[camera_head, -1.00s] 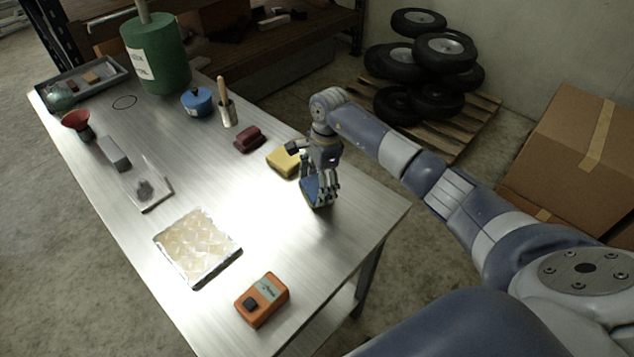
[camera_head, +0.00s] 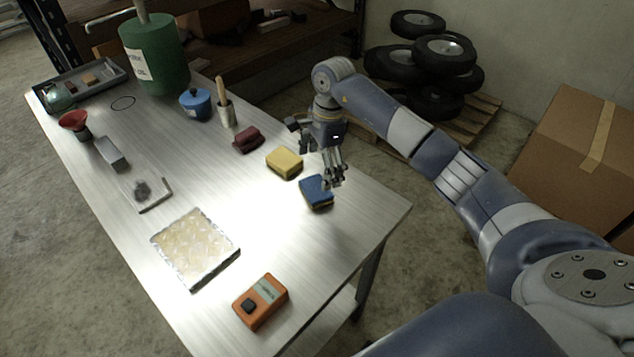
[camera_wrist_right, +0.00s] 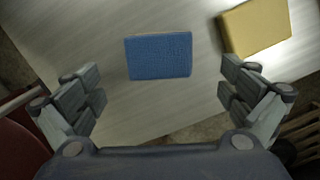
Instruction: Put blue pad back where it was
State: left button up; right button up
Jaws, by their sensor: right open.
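The blue pad (camera_head: 316,192) lies on the metal table near its right edge, blue face up, with a yellowish lower side showing. My right gripper (camera_head: 334,180) is open and empty just above and beside the pad, overlapping its right edge in the head view. In the right wrist view the blue pad (camera_wrist_right: 158,56) lies flat ahead of the spread fingers (camera_wrist_right: 165,95), apart from them. A yellow pad (camera_head: 284,163) lies behind the blue one; it also shows in the wrist view (camera_wrist_right: 255,27). My left gripper is not in view.
A dark red block (camera_head: 247,139), a blue pot (camera_head: 196,104) and a cup with a brush (camera_head: 227,112) stand farther back. An orange meter (camera_head: 261,301) and a patterned plate (camera_head: 195,247) lie nearer. Bare table (camera_head: 330,245) surrounds the blue pad's near side.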

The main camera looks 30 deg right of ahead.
jog(key=r, duration=0.4)
jog(key=r+b, duration=0.1)
jog(key=r, duration=0.1)
jog(key=shift+s+d, duration=0.1)
jog(key=shift+d, duration=0.25)
